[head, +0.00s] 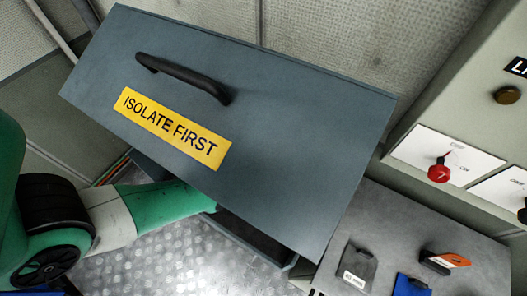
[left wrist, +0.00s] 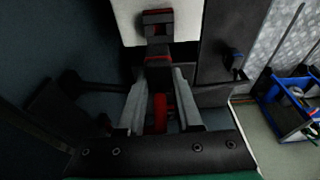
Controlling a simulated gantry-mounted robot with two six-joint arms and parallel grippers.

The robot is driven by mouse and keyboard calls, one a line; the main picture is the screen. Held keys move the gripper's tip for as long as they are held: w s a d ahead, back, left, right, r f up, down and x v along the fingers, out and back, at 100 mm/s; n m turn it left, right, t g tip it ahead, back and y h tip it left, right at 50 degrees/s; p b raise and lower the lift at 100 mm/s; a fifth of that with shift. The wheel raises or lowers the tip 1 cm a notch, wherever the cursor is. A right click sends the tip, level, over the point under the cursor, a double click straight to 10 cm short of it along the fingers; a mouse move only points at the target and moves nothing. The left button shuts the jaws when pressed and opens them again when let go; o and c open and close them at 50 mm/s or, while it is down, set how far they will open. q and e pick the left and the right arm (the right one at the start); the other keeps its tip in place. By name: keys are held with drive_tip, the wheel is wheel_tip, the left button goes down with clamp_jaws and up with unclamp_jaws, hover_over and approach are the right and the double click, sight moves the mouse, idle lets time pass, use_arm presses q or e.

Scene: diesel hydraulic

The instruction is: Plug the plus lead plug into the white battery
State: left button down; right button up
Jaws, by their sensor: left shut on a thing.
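My left gripper (left wrist: 159,80) is shut on the plus lead plug (left wrist: 158,70), a black block with red parts; its red lead (left wrist: 160,112) runs back between the fingers. Just ahead is the white battery (left wrist: 186,22), with a black, red-edged socket (left wrist: 157,18) on its near face. The plug is lined up with the socket and very close to it; I cannot tell if they are joined. In the head view my left arm reaches under the grey lid marked "ISOLATE FIRST" (head: 175,128), which hides the gripper, plug and battery. My right gripper is not in view.
A second dark plug-like part (left wrist: 235,62) is right of the battery. A blue tray (left wrist: 272,100) with tools stands on the floor at far right. In the head view a red knob (head: 439,172) is on the right panel, above a grey top (head: 400,225) holding small items.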

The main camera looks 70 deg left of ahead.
use_arm(q)
drive_tip(key=shift+w+d+r, duration=0.1)
drive_tip(key=shift+w+d, duration=0.05)
drive_tip(key=shift+d, duration=0.15)
drive_tip(key=shift+s+a, duration=0.2)
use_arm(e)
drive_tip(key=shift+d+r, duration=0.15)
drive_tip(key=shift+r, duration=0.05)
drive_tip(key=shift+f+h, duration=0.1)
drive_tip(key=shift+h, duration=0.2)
use_arm(q)
wheel_tip(320, 180, down, 5)
drive_tip(key=b, duration=0.5)
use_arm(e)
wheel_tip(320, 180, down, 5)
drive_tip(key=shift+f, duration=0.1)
use_arm(q)
drive_tip(key=shift+f+b, duration=1.45)
drive_tip(key=shift+f, duration=0.1)
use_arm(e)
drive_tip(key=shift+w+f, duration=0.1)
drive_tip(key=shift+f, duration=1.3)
use_arm(q)
drive_tip(key=c, duration=0.5)
unclamp_jaws()
